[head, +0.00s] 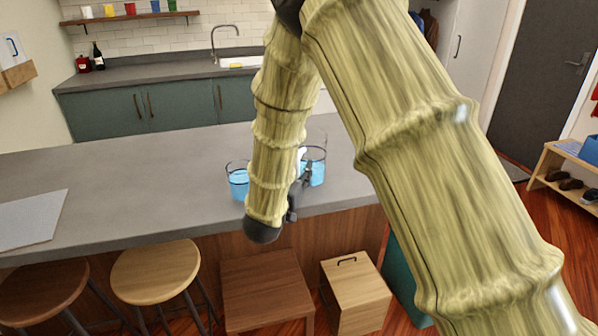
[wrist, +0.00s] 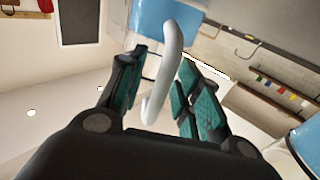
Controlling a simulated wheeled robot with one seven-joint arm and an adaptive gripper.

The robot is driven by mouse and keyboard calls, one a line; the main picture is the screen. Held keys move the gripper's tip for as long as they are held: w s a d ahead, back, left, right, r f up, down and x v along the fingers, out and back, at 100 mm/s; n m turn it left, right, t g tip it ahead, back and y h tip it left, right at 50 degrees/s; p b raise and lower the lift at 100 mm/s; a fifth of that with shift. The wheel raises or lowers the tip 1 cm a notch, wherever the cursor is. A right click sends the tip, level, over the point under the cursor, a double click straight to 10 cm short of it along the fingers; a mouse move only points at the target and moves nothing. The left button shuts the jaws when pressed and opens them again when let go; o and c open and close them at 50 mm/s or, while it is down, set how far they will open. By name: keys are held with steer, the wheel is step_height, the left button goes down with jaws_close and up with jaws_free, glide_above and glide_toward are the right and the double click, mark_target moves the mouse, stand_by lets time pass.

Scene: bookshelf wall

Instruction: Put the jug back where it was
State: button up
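The jug (head: 317,170) is clear with blue liquid inside and a white handle. In the head view it looks upright on the grey counter (head: 130,193), near its front edge, partly hidden by my arm. My gripper (head: 299,193) is at the jug's left side, mostly hidden there by my arm. In the wrist view the white handle (wrist: 164,75) runs between the teal finger pads of my gripper (wrist: 155,88), with the blue jug body (wrist: 160,18) beyond. The fingers stand apart around the handle, with a visible gap on the left side.
A clear glass vessel with blue liquid (head: 238,183) stands on the counter left of my arm. A pale sheet (head: 30,218) lies at the counter's left. Stools (head: 155,272) and a wooden box (head: 355,293) stand in front. The counter's left middle is free.

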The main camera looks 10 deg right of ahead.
steer(key=b+v, duration=0.1)
steer(key=v, duration=1.1)
steer(key=shift+b, duration=0.4)
